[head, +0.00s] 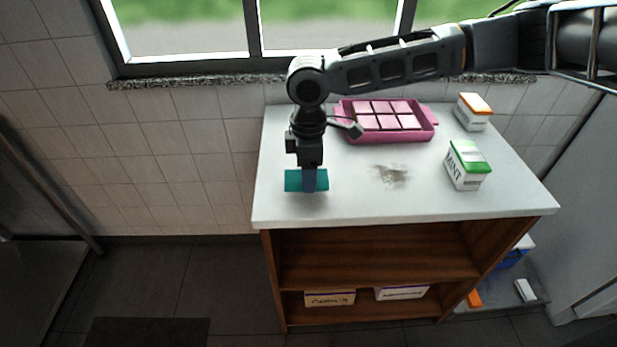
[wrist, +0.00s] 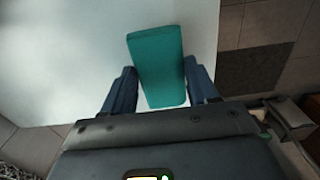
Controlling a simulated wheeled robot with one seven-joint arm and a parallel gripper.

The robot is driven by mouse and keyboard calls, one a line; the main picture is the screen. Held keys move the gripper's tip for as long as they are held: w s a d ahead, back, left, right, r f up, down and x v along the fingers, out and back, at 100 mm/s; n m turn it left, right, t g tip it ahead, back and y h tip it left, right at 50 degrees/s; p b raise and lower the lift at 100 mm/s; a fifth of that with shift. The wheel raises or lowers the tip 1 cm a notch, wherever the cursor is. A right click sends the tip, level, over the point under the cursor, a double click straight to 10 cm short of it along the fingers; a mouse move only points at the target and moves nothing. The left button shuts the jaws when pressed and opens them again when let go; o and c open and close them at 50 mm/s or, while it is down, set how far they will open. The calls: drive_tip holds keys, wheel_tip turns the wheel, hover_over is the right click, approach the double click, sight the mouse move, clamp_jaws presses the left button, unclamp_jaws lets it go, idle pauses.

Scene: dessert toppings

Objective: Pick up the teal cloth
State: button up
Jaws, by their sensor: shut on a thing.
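The teal cloth (head: 292,180) is a small flat rectangular block at the left end of the white counter. In the wrist view the cloth (wrist: 158,58) lies between the two dark blue fingers of my gripper (wrist: 160,88). In the head view my gripper (head: 309,182) points straight down over the cloth and hides its middle. My gripper is shut on the cloth. I cannot tell whether the cloth is touching the counter or slightly above it.
The white counter (head: 400,208) holds a pink tray (head: 392,136) with pink blocks at the back. A green-topped mint carton (head: 466,168) and an orange-topped carton (head: 472,113) stand at the right. A brown smudge (head: 391,175) marks the middle. Boxes sit on the shelf below.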

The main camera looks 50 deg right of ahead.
wheel_tip(320, 180, up, 2)
drive_tip(key=shift+r, duration=0.1)
drive_tip(key=s+d+r, duration=0.6)
drive_tip(key=s+d, duration=0.1)
drive_tip(key=s, duration=0.1)
drive_tip(key=shift+s+d+r, duration=0.25)
drive_tip(key=shift+s+d, duration=0.1)
drive_tip(key=shift+d, duration=0.05)
drive_tip(key=o, duration=0.5)
drive_tip(key=shift+c, duration=0.2)
drive_tip(key=c, duration=0.4)
drive_tip(key=shift+o, duration=0.2)
